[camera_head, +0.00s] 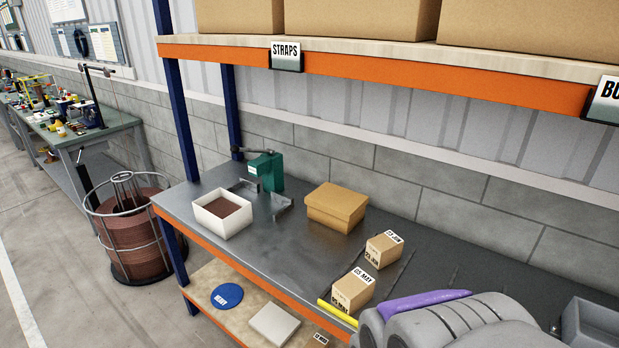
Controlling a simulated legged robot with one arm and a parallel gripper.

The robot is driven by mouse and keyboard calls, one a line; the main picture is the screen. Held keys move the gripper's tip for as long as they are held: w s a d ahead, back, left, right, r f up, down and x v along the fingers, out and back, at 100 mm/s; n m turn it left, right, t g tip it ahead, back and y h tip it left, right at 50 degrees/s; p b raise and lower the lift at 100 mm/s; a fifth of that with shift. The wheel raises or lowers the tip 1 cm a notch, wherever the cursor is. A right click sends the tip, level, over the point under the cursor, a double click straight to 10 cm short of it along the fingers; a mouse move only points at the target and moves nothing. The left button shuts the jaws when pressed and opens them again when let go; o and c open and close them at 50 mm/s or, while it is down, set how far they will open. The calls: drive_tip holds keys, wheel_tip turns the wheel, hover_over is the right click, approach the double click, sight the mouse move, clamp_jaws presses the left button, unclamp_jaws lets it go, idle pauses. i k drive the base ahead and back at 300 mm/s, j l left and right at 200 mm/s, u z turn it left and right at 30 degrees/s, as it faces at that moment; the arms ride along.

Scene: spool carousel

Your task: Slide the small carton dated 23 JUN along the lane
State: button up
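The small carton dated 23 JUN (384,251) sits on the grey metal bench, toward the back of a lane (402,272) edged by thin dark lines. Another small carton, dated 05 MAY (352,292), sits nearer the front, by a yellow strip (338,312) at the bench edge. The two cartons stand apart. A grey ribbed shape with a purple part, at the bottom right, appears to be my gripper (440,320). Its fingertips cannot be made out, so its opening is unclear. It is in front of and to the right of both cartons and hides part of the bench.
A larger brown box (336,207) stands behind and left of the cartons. A white open box (222,214) and a green tool (266,172) are further left. A grey bin (592,325) is at far right. An orange-edged shelf (400,75) hangs above. The bench centre is clear.

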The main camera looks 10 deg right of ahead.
sight(384, 250)
drive_tip(key=i+z, duration=0.15)
drive_tip(key=z, duration=0.25)
drive_tip(key=i+j+z, duration=0.1)
drive_tip(key=z, duration=0.3)
drive_tip(key=i+j+z, duration=0.1)
drive_tip(key=z, duration=0.3)
drive_tip(key=j+z, duration=0.4)
drive_tip(key=i+j, duration=0.25)
drive_tip(key=j, duration=0.1)
